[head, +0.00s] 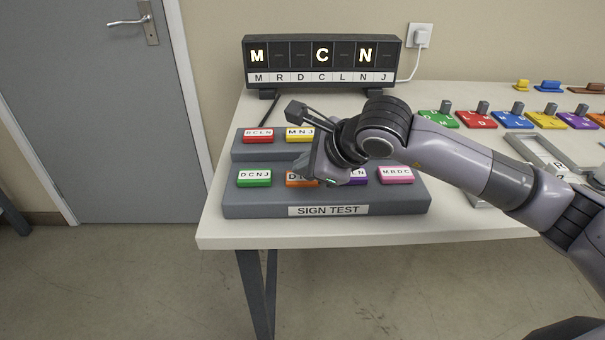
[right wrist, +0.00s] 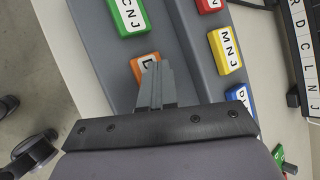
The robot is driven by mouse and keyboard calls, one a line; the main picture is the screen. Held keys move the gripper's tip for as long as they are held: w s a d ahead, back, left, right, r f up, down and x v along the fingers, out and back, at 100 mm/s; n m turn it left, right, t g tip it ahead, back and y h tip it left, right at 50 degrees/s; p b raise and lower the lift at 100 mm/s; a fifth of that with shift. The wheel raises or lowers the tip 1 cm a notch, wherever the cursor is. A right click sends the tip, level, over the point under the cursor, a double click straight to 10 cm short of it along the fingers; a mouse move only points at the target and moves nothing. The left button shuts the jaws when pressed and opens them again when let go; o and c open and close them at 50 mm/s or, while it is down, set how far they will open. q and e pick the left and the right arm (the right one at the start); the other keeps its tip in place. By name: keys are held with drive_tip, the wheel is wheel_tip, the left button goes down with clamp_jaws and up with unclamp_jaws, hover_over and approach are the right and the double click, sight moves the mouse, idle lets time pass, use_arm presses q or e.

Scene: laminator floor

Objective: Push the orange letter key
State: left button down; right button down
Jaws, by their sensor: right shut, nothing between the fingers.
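The orange letter key (head: 296,181) sits in the front row of the grey SIGN TEST key stand (head: 240,206), between the green and purple keys. My right gripper (head: 328,181) hangs over the front row and hides part of the orange key's lettering. In the right wrist view the shut, empty fingers (right wrist: 154,72) reach over the orange key (right wrist: 140,61) and cover part of it. I cannot tell whether the tips touch it. My left gripper is not in view.
A green key (head: 254,178), purple key (head: 358,178) and pink key (head: 396,175) share the front row. A red key (head: 258,135) and yellow key (head: 299,135) stand behind. The sign display (head: 321,55) shows M, C and N lit. Coloured plates with knobs lie at right.

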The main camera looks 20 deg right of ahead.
idle(0.3)
drive_tip(key=shift+r+p, duration=0.4)
drive_tip(key=shift+r, duration=0.55)
drive_tip(key=shift+r, duration=0.15)
wheel_tip(320, 180, up, 5)
drive_tip(key=shift+f+p, duration=0.1)
drive_tip(key=shift+p, duration=1.1)
drive_tip(key=shift+f, duration=0.1)
